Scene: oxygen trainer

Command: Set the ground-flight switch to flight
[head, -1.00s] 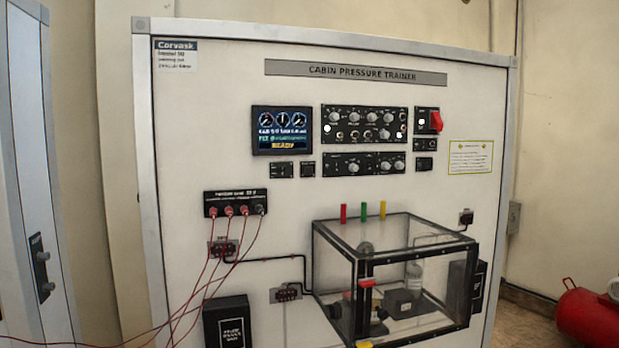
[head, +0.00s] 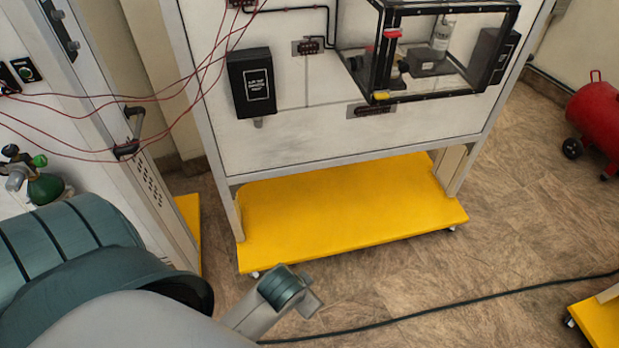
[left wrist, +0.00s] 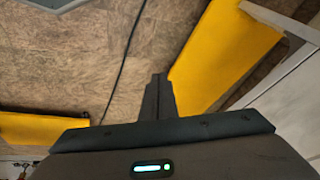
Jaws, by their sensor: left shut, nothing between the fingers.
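The ground-flight switch is not in view now. The head view shows only the lower part of the white cabin pressure trainer panel (head: 330,140), with the upper controls cut off above the picture. My left gripper (left wrist: 158,84) shows in the left wrist view, shut and empty, pointing down over the floor with nothing at its fingertips. In the head view, my left arm comes in from the lower left, in front of and below the trainer. My right gripper is not in view.
The trainer stands on a yellow wheeled base (head: 345,215). A clear chamber (head: 375,75) projects from its front. Thin red leads (head: 180,97) hang between it and the left-hand panel. A dark cable (head: 440,311) crosses the floor. A red tank (head: 595,120) stands at right.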

